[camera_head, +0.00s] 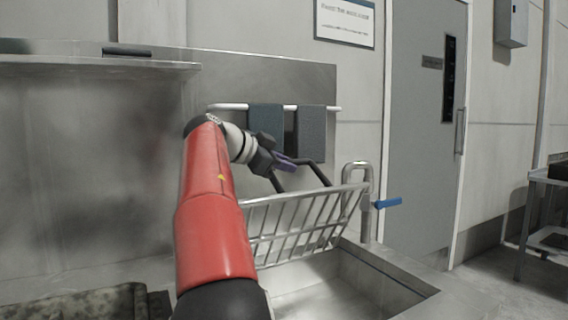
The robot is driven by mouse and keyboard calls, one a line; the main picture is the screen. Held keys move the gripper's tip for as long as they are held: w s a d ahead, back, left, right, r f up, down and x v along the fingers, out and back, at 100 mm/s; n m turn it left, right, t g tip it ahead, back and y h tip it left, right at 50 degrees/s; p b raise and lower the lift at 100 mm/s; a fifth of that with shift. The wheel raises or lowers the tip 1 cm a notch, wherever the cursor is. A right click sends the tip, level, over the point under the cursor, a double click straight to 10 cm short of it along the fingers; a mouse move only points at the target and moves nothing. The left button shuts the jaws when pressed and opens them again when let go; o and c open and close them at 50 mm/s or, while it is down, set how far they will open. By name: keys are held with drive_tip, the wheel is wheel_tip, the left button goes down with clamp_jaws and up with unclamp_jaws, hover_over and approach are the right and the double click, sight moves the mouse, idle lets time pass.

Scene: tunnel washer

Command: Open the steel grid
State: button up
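The steel grid (300,226) is a frame of thin bars over the sink basin (335,285). It stands tilted up, with its upper edge raised and its lower edge near the basin rim. My red arm hides the grid's left end.
A tap with a blue lever (387,203) stands just right of the grid. Two grey towels (311,135) hang on a rail behind my gripper. A grey door (420,130) is at the right. A dark, mottled item (75,308) lies at lower left.

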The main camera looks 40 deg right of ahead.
drive_tip(key=o, duration=0.4)
drive_tip(key=shift+w+f, duration=0.15)
drive_tip(key=v, duration=0.8)
drive_tip(key=shift+d, duration=0.1)
